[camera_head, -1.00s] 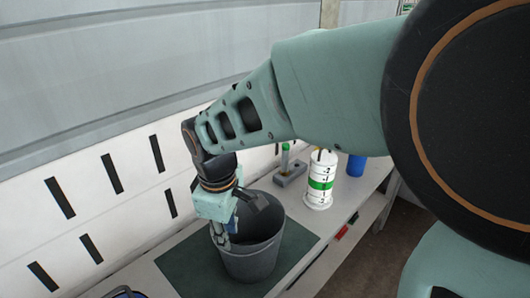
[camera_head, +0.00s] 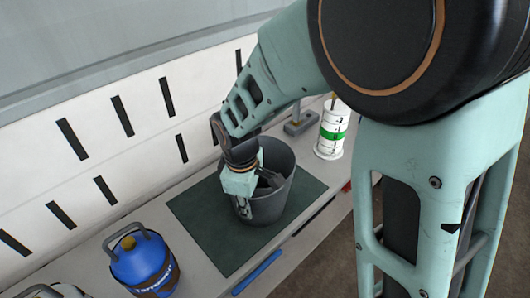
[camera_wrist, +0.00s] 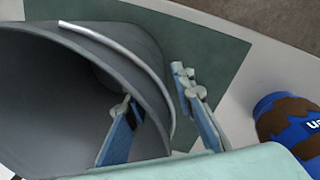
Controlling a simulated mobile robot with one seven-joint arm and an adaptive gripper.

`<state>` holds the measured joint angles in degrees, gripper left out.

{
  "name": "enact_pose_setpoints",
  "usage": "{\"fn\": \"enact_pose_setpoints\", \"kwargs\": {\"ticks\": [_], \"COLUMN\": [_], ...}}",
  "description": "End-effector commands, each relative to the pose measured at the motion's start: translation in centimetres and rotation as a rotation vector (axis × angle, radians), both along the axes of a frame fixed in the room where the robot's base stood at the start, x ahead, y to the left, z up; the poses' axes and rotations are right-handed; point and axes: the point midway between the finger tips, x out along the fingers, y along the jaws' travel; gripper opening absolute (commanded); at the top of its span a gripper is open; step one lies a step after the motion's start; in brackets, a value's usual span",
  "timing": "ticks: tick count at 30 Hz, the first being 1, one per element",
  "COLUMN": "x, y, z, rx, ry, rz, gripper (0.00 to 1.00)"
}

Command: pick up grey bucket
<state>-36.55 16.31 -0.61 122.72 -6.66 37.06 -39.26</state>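The grey bucket (camera_head: 283,193) stands upright on a dark green mat (camera_head: 207,217) on the bench in the head view. My gripper reaches down at the bucket's left near rim, and its fingers are mostly hidden there. In the wrist view the bucket (camera_wrist: 60,95) fills the left side, its rim passing between my gripper's (camera_wrist: 158,112) two fingers. One finger is inside the bucket and the other is outside the wall. The fingers are apart, with visible space around the rim.
A blue gas canister (camera_head: 141,267) stands at the front left of the bench and also shows in the wrist view (camera_wrist: 288,122). A white cylinder with a green band (camera_head: 331,132) stands behind right. A grey block (camera_head: 300,124) is beside it. The slotted wall (camera_head: 100,135) borders the bench.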

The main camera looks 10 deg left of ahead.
Motion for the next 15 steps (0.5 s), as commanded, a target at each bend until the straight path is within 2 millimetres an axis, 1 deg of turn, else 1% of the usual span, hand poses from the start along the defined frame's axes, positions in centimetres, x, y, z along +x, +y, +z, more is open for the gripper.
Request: {"fn": "enact_pose_setpoints", "kwargs": {"ticks": [2, 8, 14, 15], "x": [0.02, 0.04, 0.04, 0.04], "y": [-0.03, -0.03, -0.03, -0.03], "z": [-0.35, -0.33, -0.31, -0.31], "rx": [-0.001, 0.0, 0.0, 0.0], "ry": [0.0, 0.0, 0.0, 0.0], "rz": [0.0, 0.0, 0.0, -0.001], "gripper": [0.23, 0.23, 0.01, 0.0]}}
